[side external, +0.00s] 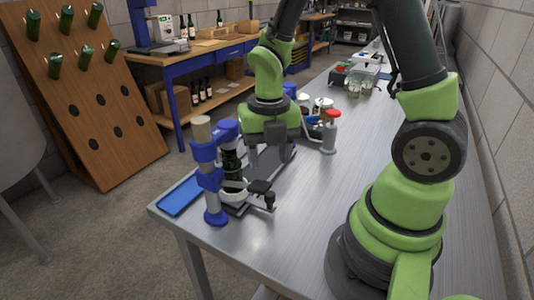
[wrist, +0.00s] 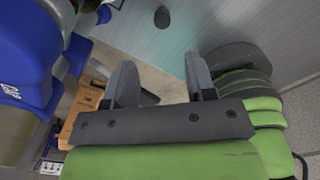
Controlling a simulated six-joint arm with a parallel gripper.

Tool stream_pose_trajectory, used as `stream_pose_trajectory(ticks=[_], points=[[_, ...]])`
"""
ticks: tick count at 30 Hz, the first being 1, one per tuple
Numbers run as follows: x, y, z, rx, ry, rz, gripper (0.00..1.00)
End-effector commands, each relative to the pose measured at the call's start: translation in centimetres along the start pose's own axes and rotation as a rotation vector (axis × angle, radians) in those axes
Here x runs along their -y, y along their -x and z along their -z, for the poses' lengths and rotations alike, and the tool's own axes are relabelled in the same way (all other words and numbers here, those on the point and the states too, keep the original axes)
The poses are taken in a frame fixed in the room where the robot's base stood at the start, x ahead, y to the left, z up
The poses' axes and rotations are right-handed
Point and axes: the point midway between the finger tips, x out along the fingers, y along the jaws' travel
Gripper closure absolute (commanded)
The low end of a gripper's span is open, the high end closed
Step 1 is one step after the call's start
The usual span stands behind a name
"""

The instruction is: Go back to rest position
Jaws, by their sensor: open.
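My gripper (side external: 270,160) hangs low over the metal table in the side external view, just right of a blue bench device (side external: 206,155). Its two fingers are apart, and nothing shows between them in the wrist view (wrist: 158,70). A dark green bottle (side external: 231,164) stands in the blue device, with a light ring around its lower part. A small black platform or lever (side external: 261,187) sits in front of the device. The blue device also fills the left of the wrist view (wrist: 25,60), close to my gripper.
The metal table (side external: 320,205) is bare at its front middle. A blue tray (side external: 180,195) lies at its left edge. A wooden rack (side external: 90,100) holds green bottles at the left.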

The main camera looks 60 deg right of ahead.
Motion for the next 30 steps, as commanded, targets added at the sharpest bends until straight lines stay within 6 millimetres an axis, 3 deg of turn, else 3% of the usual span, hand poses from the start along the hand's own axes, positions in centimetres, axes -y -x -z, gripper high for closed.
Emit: stream_pose_trajectory(ticks=[5,14,24,30], points=[[-0.2,1.6,0.1,0.027,-0.161,-0.035,0.49],[-0.3,9.1,2.5,0.032,-1.074,-0.274,0.49],[1.3,15.4,7.3,-0.323,-2.111,-0.556,0.49],[2.2,16.9,9.4,-0.579,-2.477,-0.597,0.49]])
